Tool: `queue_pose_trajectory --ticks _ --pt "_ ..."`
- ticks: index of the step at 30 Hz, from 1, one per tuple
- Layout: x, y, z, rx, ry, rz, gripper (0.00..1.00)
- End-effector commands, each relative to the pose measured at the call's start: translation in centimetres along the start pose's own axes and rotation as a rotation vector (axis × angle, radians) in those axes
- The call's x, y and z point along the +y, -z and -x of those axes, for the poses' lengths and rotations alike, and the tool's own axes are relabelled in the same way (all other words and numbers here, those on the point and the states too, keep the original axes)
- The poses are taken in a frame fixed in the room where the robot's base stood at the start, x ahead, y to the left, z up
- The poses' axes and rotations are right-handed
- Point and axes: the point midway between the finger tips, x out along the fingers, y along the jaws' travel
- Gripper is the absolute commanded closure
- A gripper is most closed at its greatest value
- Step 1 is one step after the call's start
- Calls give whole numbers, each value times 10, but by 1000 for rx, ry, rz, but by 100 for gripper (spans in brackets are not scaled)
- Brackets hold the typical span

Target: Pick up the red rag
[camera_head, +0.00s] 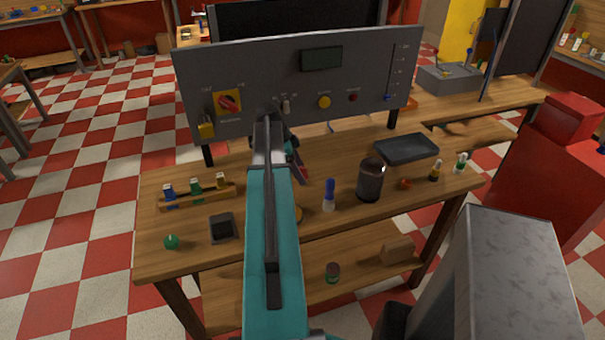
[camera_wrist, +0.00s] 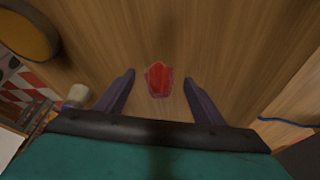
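A small red rag (camera_wrist: 159,79) lies on the wooden tabletop in the wrist view, just ahead of and between my fingers. My gripper (camera_wrist: 159,88) is open, with one dark finger on each side and a gap to the rag on both sides. I cannot tell how high the fingers are above the table. In the head view my arm covers most of that spot; a bit of red (camera_head: 304,173), probably the rag, shows beside my gripper (camera_head: 298,168).
A grey control panel (camera_head: 300,85) stands over the bench. A dark canister (camera_head: 370,180), a blue-capped bottle (camera_head: 329,195) and a black tray (camera_head: 406,149) stand right of my arm. A bottle rack (camera_head: 197,196), a dark box (camera_head: 223,227) and a green item (camera_head: 171,241) are left.

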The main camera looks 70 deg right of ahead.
Motion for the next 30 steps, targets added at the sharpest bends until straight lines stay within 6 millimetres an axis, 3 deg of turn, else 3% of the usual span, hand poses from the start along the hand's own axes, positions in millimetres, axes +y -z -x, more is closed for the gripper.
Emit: queue_pose_trajectory --ticks 1,6,8,20,30 --pt "0 0 0 0 0 0 47" --pt "0 0 0 0 0 0 75" --pt "0 0 0 0 0 0 79" --pt "0 1 4 0 1 1 79" --pt "-1 9 24 0 2 0 79"
